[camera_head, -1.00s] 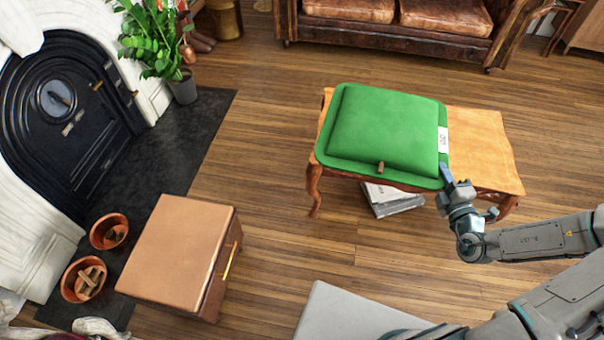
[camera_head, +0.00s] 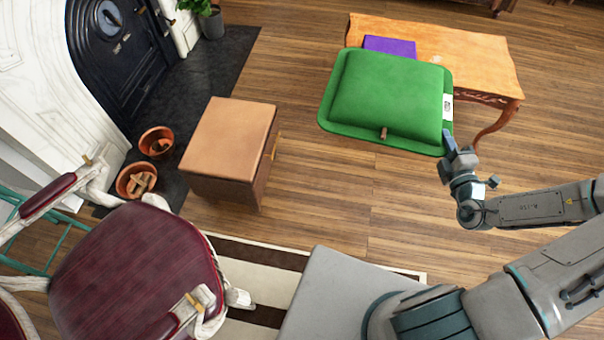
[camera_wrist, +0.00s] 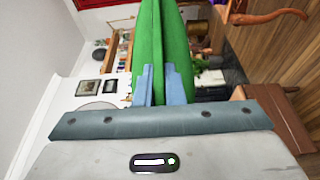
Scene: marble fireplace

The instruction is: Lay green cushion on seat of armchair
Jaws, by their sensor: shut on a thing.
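The green cushion (camera_head: 388,98) is held flat in the air, its right edge in my gripper (camera_head: 452,146). In the wrist view the cushion (camera_wrist: 160,45) runs between the two blue fingers of my gripper (camera_wrist: 159,86), which are shut on its edge. A white label and a small brown tab show on the cushion. The armchair (camera_head: 135,265), with a dark red striped seat and pale carved frame, is at the lower left of the head view. Its seat looks empty, and part of the chair is cut off by the frame.
A wooden table (camera_head: 470,62) with a purple item (camera_head: 390,46) on it stands behind the cushion. A brown cabinet (camera_head: 230,140) stands between the fireplace and the open floor. Clay pots (camera_head: 137,181) sit near the armchair. A striped rug (camera_head: 262,262) lies beside the armchair.

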